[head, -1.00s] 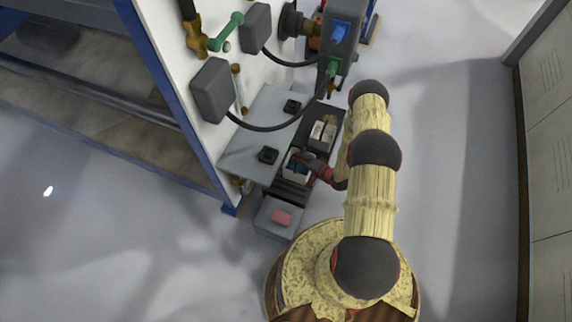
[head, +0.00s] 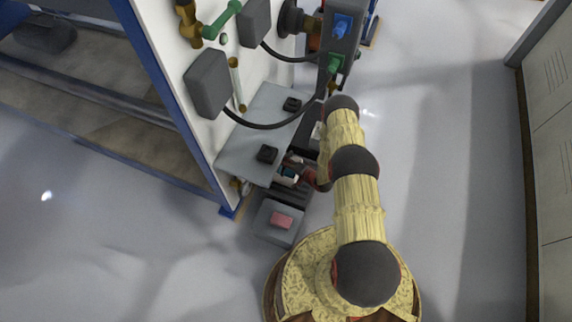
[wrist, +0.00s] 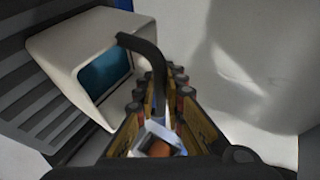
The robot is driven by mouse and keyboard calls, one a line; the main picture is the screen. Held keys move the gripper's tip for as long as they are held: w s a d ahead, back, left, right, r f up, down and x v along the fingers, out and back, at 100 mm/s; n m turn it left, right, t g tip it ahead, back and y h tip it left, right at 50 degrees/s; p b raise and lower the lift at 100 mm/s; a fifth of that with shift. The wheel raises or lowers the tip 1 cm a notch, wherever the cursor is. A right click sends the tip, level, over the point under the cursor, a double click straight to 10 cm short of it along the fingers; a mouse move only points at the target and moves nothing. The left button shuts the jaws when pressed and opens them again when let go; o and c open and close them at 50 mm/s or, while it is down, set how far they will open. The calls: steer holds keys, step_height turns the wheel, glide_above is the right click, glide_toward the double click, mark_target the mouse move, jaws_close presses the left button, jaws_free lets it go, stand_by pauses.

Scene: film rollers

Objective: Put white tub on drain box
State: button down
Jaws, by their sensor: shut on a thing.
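The white tub (head: 286,179), with blue inside, is at my gripper (head: 309,175) in the head view, over or beside the dark ribbed top (head: 296,192). In the wrist view the tub (wrist: 60,45) is tilted at upper left, its opening facing the fingers. A dark curved strip runs from its rim to between the fingers of my gripper (wrist: 162,112), which is shut on it. The ribbed dark surface (wrist: 28,82) lies behind the tub and looks like the drain box. I cannot tell whether the tub touches it.
A grey box (head: 262,225) with a pink block (head: 281,221) stands in front. A grey shelf (head: 238,150) with black knobs lies to the left, against a white panel. A black cable (head: 270,126) hangs above. The floor at right is clear.

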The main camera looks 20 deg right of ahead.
steer(key=shift+w+r, duration=0.1)
steer(key=shift+r, duration=0.05)
steer(key=c, duration=1.9)
jaws_free()
steer(key=shift+s+d+r, duration=0.1)
steer(key=shift+s, duration=0.15)
steer(key=p+v, duration=0.4)
steer(key=v, duration=0.7)
steer(key=shift+s+r, duration=0.2)
